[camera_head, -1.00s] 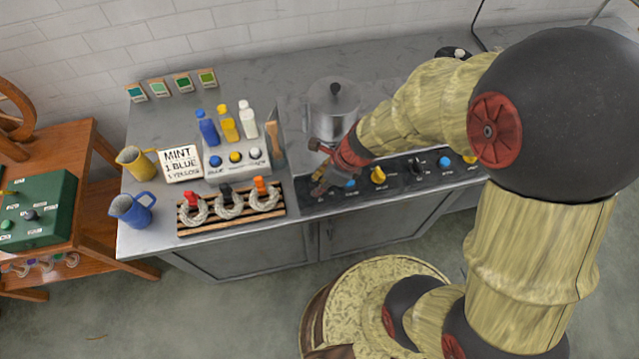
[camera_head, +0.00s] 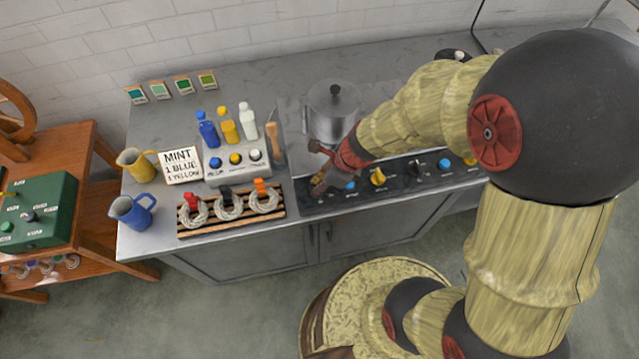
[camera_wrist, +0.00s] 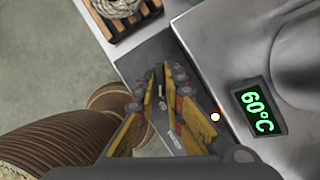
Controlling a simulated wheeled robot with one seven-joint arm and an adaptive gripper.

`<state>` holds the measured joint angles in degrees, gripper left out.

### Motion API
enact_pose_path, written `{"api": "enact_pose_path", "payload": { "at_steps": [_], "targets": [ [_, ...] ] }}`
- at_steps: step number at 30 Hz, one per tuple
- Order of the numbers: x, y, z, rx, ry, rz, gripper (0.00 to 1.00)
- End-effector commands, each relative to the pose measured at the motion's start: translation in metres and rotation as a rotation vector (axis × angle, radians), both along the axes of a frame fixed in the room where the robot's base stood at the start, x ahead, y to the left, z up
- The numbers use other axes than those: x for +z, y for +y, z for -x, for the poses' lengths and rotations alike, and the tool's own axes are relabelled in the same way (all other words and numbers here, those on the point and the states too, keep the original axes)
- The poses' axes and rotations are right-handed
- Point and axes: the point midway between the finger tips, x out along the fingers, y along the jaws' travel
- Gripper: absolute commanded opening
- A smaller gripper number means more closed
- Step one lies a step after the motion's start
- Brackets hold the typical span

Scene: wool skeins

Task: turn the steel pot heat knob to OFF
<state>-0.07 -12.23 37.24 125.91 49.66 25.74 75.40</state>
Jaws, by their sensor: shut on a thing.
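The steel pot (camera_head: 340,112) stands upright on the counter, its lid on. It also shows close up in the wrist view (camera_wrist: 222,42), beside a green display (camera_wrist: 258,111) reading 60°C and a small glowing light (camera_wrist: 215,117). My gripper (camera_head: 318,186) is at the left end of the dark control panel (camera_head: 400,181), in front of the pot. In the wrist view my gripper (camera_wrist: 158,76) has its yellow-padded fingers close together at the tips, shut on the heat knob.
A blue knob (camera_head: 350,187) and a yellow knob (camera_head: 377,177) sit just right of my gripper. A slatted rack (camera_head: 232,224) with skeins and a dye stand (camera_head: 234,173) with bottles are to the left. Jugs stand at the counter's left end.

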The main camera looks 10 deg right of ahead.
Motion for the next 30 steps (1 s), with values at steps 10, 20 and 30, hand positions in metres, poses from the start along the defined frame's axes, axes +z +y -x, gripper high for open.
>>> {"api": "enact_pose_path", "payload": {
  "at_steps": [10, 20, 30],
  "targets": [
    [-0.0003, -0.0006, 0.0, 0.067, 0.002, 0.001, 0.0],
    [0.0008, -0.0012, -0.0017, 0.316, 0.004, 0.0, 0.0],
    [0.0013, -0.0008, -0.0034, 0.642, 0.005, -0.001, 0.0]
  ]
}}
